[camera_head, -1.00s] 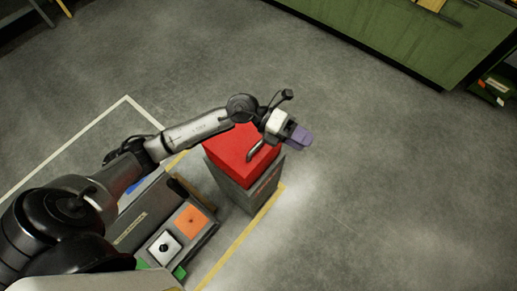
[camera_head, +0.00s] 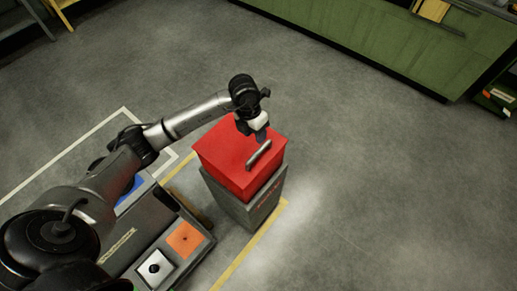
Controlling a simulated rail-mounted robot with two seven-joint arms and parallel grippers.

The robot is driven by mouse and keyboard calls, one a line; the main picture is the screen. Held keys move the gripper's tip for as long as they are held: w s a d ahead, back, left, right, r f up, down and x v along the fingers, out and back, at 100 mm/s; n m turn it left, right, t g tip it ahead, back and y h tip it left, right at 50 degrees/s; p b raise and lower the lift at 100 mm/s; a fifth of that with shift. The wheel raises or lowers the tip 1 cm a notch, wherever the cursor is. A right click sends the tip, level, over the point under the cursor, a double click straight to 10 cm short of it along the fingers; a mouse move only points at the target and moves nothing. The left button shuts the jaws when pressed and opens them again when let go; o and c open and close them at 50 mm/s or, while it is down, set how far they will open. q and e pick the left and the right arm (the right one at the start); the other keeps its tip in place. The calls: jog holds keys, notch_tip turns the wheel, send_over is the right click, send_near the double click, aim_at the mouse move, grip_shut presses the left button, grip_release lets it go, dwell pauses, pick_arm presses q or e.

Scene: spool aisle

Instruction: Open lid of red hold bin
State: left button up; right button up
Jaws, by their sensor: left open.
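The red lid (camera_head: 226,152) sits closed on the grey hold bin (camera_head: 256,211), which stands on the floor. A grey bar handle (camera_head: 259,154) lies along the right part of the lid top. My left gripper (camera_head: 258,132) is above the lid near the handle's upper end, pointing down and open. I cannot tell whether its fingers touch the handle. My right gripper is not in view.
A grey unit with an orange square (camera_head: 185,239) and a white square (camera_head: 154,267) is left of the bin. A yellow floor line (camera_head: 247,245) runs beside the bin. A green cabinet (camera_head: 385,42) stands at the back. Floor to the right is clear.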

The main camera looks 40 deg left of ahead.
aim_at(259, 150)
pick_arm(q)
jog(key=f, duration=0.2)
jog(key=d+f, duration=0.1)
jog(key=f, duration=0.2)
jog(key=f+b, duration=0.1)
jog(key=f, duration=0.2)
jog(key=shift+d, duration=0.3)
grip_shut()
